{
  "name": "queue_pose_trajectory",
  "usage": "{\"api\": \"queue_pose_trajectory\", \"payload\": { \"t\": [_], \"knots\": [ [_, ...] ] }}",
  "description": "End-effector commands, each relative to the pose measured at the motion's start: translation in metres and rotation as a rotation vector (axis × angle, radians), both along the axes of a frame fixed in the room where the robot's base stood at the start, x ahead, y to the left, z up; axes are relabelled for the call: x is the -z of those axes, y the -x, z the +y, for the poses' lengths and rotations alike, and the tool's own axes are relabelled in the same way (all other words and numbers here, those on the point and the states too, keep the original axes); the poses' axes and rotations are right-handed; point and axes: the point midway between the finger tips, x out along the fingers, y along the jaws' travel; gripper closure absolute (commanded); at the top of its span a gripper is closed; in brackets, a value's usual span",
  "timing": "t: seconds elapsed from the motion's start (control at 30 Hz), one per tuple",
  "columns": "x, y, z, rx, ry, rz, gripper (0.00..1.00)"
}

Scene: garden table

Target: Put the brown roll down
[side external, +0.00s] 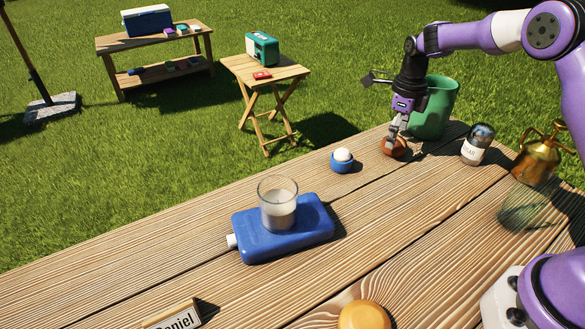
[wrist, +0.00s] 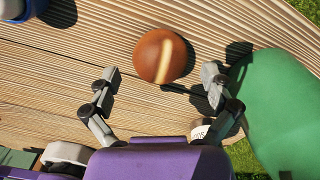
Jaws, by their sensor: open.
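The brown roll (side external: 394,147) rests on the wooden table (side external: 130,262) near its far edge, just left of the green bucket. In the wrist view the roll (wrist: 160,57) is round with a pale stripe across its top. My gripper (side external: 392,138) is low over the roll in the side view, partly covering it. In the wrist view my gripper (wrist: 160,75) is open, its two fingers well apart on either side of the roll, with gaps visible between them and it.
The green bucket (side external: 433,108) stands close to my gripper's right. An egg in a blue cup (side external: 342,166), a sugar shaker (side external: 477,145) and a brass watering can (side external: 538,158) are nearby. A glass (side external: 278,205) stands on a blue ice pack (side external: 262,243).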

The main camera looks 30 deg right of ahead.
Motion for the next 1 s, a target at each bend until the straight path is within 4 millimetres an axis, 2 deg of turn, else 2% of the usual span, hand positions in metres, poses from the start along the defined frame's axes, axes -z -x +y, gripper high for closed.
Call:
{"api": "queue_pose_trajectory", "payload": {
  "t": [0.3,0.53,0.63,0.77,0.9,1.0],
  "knots": [
    [-0.073,-0.001,0.000,0.000,0.002,-0.005,0.06],
    [-0.102,0.000,0.001,-0.013,0.001,-0.004,0.06],
    [-0.116,0.006,0.008,-0.124,0.008,-0.025,0.06],
    [-0.146,0.027,0.032,-0.502,0.046,-0.086,0.06],
    [-0.174,0.070,0.064,-1.092,0.143,-0.163,0.06],
    [-0.182,0.105,0.084,-1.519,0.246,-0.199,0.06]
  ]
}}
